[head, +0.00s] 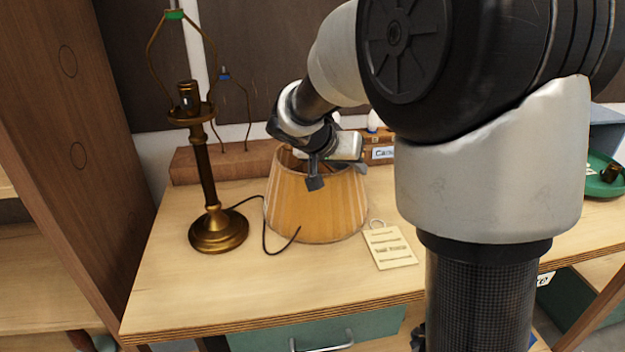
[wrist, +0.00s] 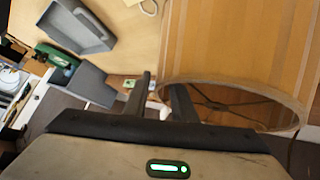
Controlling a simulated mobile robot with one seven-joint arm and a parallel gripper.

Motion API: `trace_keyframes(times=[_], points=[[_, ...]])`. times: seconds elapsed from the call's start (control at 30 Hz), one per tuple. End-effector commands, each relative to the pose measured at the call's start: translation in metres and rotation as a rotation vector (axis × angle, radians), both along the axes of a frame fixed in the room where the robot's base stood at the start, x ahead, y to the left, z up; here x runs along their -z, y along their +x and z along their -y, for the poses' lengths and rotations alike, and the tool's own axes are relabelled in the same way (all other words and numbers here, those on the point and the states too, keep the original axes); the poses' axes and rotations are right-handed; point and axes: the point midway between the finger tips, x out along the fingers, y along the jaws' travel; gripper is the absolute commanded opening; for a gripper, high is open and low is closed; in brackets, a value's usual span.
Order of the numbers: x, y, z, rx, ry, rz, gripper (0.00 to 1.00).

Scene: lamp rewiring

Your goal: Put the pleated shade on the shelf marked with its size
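The pleated shade (head: 318,212) is amber, with its wide end down on the wooden bench, right of the brass lamp (head: 205,180). In the wrist view the shade (wrist: 235,45) fills the upper right, with its narrow rim and wire spider facing me. My gripper (head: 318,172) is at the shade's top rim. In the wrist view the gripper (wrist: 163,92) has its fingers apart, one outside the rim and one over the opening. A gap shows between them; I cannot tell if either touches the shade. A cream tag (head: 390,247) with a ring lies beside it, its text unreadable. No size-marked shelf is recognisable.
A dark cord (head: 268,228) runs from the lamp past the shade's front. A wooden block (head: 225,162) with a wire harp stands behind. A green tray (head: 603,178) is at the right. The bench front (head: 250,290) is clear. My arm hides the bench's middle right.

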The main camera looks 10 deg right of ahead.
Motion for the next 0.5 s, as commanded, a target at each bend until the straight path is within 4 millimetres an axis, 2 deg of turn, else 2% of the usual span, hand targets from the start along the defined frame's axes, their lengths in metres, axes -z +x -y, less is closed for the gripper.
trace_keyframes(times=[0.1, 0.23, 0.5], points=[[-0.0006, -0.0001, -0.0002, 0.000, 0.000, 0.000, 0.22], [-0.0008, -0.0002, -0.0003, 0.000, -0.001, 0.001, 0.01], [-0.0010, -0.0003, -0.0004, 0.000, -0.001, 0.001, 0.00]])
